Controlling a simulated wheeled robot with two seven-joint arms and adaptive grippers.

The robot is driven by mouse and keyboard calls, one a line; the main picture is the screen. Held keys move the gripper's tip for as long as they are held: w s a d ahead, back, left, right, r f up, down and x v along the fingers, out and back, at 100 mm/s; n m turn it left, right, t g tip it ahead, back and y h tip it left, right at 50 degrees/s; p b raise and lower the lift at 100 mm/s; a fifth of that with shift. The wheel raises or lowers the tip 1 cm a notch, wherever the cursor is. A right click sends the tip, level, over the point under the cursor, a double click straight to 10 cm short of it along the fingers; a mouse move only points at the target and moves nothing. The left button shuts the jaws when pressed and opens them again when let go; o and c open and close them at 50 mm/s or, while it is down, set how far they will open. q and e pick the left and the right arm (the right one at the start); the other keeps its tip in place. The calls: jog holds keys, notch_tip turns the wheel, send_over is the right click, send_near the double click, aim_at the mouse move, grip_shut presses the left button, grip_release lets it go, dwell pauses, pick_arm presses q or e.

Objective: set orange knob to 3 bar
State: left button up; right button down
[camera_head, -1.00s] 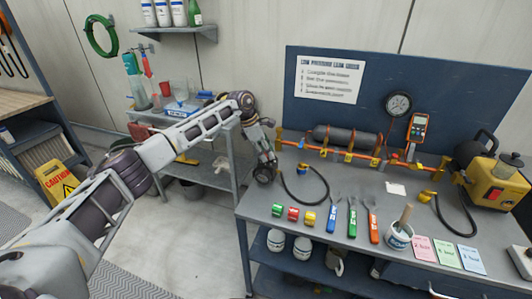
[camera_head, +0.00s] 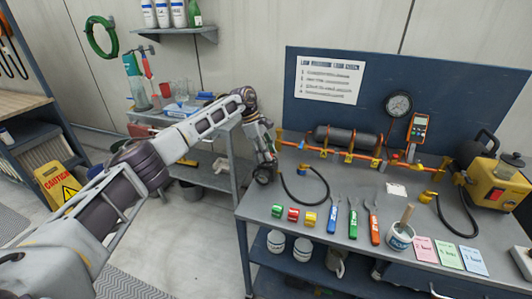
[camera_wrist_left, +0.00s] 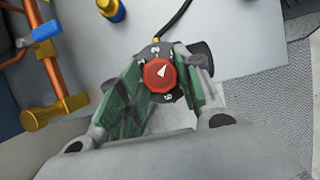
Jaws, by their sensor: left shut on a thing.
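The orange-red knob (camera_wrist_left: 160,74) shows in the left wrist view, with a white arrow on its face pointing up and slightly right. A black dial with white numerals surrounds it; a 2 shows near the top and a 6 near the bottom, while other marks are hard to read. My left gripper (camera_wrist_left: 161,82) has its green-padded fingers on both sides of the knob, shut on it. In the head view my left gripper (camera_head: 266,163) is at the bench's left edge and hides the knob. My right gripper is not in view.
The bench (camera_head: 262,207) holds an orange pipe rig with a dark cylinder (camera_head: 348,139), a round gauge (camera_head: 398,104), tools and several cards. A yellow pump (camera_head: 494,185) stands at the right. A black hose (camera_head: 299,200) lies close to my left gripper.

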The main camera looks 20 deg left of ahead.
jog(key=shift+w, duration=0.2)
pick_arm(q)
jog(key=o, duration=1)
jog(key=shift+v, duration=6.05)
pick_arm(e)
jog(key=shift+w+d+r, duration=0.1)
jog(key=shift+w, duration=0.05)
